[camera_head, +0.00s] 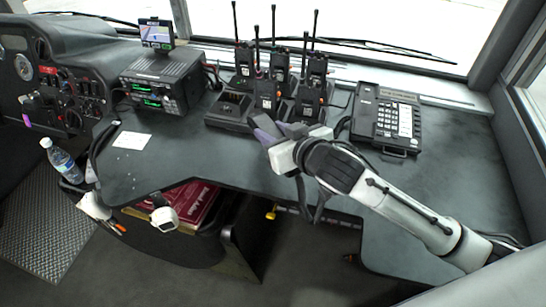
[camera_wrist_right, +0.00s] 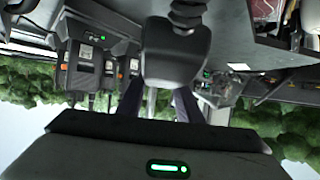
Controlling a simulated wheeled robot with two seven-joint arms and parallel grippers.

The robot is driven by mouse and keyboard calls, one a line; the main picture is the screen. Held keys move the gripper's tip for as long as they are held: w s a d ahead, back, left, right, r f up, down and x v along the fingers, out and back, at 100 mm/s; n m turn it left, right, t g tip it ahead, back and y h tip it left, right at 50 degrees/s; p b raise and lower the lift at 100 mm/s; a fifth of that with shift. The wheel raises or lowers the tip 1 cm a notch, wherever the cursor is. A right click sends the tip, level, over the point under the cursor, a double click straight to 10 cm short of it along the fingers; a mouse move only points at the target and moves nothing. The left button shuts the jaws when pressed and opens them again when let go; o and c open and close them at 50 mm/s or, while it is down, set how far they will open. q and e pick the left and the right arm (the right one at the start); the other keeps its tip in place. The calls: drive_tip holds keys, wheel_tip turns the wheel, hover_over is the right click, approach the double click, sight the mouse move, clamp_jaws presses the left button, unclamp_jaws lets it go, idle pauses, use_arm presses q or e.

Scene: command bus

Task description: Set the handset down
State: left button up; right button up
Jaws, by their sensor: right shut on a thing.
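My right gripper (camera_head: 262,128) is over the desk, in front of the radio charger and left of the desk phone (camera_head: 398,118). In the right wrist view its purple fingers (camera_wrist_right: 158,106) are shut on a dark, rounded thing, taken as the handset (camera_wrist_right: 172,62). Its narrower end reaches to the top of that picture. In the head view the gripper and radios largely hide the held thing, and I cannot tell whether it touches the desk. A dark cord lies left of the phone. My left gripper is not in view.
A charger (camera_head: 222,121) with several upright radios stands behind the gripper; its left front slot is empty. A radio console (camera_head: 165,83) with a small screen and a white card (camera_head: 132,140) are on the left. The desk right of and below the phone is clear.

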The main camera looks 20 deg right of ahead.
sight(297, 171)
wheel_tip(297, 171, down, 7)
drive_tip(key=shift+f+b, duration=0.15)
drive_tip(key=shift+b, duration=0.2)
drive_tip(key=o, duration=1.1)
drive_tip(key=shift+o, duration=0.2)
drive_tip(key=v, duration=1.2)
